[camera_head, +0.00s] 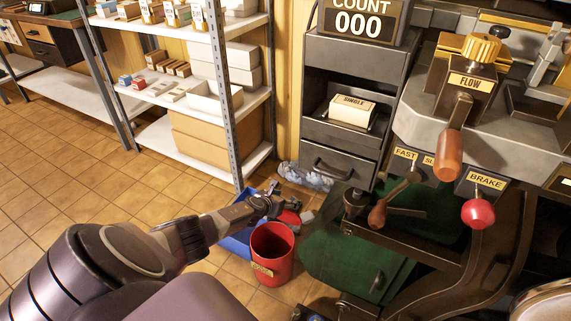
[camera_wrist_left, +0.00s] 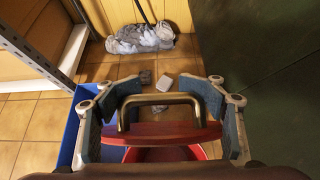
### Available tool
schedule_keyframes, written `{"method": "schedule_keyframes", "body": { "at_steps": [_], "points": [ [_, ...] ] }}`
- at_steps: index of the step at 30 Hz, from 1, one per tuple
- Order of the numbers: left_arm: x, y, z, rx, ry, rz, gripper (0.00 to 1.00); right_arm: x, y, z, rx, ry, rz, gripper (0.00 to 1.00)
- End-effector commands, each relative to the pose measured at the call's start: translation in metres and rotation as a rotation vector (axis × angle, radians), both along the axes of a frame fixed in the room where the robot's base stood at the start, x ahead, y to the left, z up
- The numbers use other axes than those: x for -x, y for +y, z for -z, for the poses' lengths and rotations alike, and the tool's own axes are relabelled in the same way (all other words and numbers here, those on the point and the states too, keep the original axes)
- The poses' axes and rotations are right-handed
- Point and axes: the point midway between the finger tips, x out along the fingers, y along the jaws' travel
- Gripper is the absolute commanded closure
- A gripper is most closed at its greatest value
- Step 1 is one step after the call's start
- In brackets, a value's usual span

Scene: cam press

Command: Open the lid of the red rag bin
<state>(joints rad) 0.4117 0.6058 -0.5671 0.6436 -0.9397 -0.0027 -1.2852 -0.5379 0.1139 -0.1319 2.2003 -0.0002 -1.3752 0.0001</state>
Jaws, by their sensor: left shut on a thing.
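The red rag bin (camera_head: 272,268) stands on the tiled floor beside the green cabinet, with a small label on its front. Its open mouth shows in the head view, and part of its red inside (camera_wrist_left: 165,154) shows in the left wrist view. The red lid (camera_head: 289,218) is up off the mouth at the back; I cannot tell whether it is still joined to the bin. My left gripper (camera_head: 268,203) is above the bin, shut on the lid's brass handle (camera_wrist_left: 160,98), with a finger at each side of it. My right gripper is not in view.
A blue container (camera_head: 236,244) stands close behind and left of the bin. Grey rags (camera_wrist_left: 140,38) and small scraps lie on the floor beyond. The shelf rack (camera_head: 226,100) is behind, and the green cabinet (camera_head: 345,250) and press are right. Floor at left is clear.

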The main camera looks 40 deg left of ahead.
Motion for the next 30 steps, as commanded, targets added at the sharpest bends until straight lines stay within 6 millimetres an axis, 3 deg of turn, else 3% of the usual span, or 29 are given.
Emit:
{"method": "schedule_keyframes", "body": {
  "at_steps": [1, 27, 28, 30],
  "points": [
    [-0.0052, -0.0138, -0.0001, 0.016, -0.006, 0.019, 0.88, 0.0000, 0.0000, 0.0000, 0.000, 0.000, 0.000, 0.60],
    [-0.0038, -0.0140, 0.0012, 0.018, -0.004, 0.019, 0.88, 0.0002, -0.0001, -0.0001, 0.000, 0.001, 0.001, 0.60],
    [-0.0038, -0.0140, 0.0013, 0.018, -0.004, 0.019, 0.42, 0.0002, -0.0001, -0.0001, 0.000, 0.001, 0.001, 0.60],
    [-0.0038, -0.0138, 0.0012, 0.017, -0.004, 0.018, 0.34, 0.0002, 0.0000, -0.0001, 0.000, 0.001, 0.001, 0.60]
  ]
}}
